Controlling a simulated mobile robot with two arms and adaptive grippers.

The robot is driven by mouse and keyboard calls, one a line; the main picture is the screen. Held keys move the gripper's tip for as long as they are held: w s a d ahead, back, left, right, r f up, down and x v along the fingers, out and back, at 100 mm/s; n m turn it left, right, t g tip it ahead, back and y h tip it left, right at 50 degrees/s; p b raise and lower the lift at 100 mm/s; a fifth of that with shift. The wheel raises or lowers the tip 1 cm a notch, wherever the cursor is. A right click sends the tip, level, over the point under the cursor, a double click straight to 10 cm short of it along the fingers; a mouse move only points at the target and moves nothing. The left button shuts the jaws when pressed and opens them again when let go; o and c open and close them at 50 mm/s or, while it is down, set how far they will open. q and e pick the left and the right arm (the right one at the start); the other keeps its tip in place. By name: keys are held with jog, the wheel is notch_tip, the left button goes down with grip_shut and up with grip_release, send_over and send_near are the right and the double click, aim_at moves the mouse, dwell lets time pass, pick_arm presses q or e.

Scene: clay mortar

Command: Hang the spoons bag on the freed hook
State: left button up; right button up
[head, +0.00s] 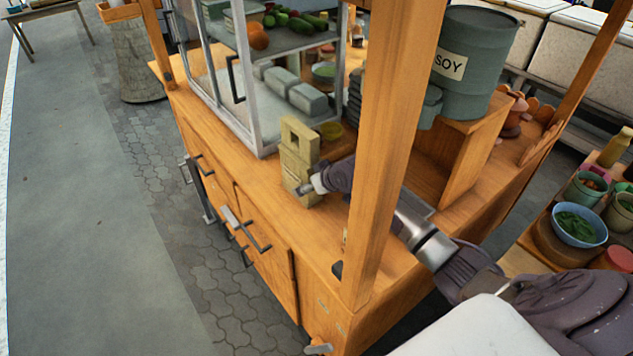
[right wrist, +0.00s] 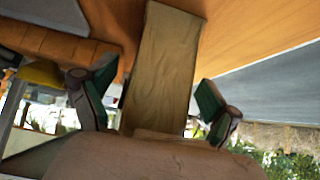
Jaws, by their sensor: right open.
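A tan bag (head: 298,160) with a square opening near its top stands upright on the wooden cart's counter, close to the front edge; I take it to be the spoons bag. My right gripper (head: 311,186) reaches in from the right, behind the wooden post, at the bag's lower part. In the right wrist view a tan, wrinkled surface (right wrist: 165,65), apparently the bag, lies between the two green-padded fingers of the right gripper (right wrist: 153,104). The fingers are open, with gaps beside the surface. My left gripper is out of view. I cannot make out a free hook clearly.
A wooden post (head: 385,130) stands in front of my right arm. A glass case (head: 262,75) is behind the bag, and a grey SOY drum (head: 475,62) stands on a wooden shelf at right. Drawer handles (head: 247,232) stick out of the cart front.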

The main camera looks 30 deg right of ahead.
jog(key=shift+f+b, duration=0.25)
jog(key=shift+b, duration=0.15)
jog(key=b+v, duration=0.1)
jog(key=v, duration=1.3)
jog(key=shift+d, duration=0.35)
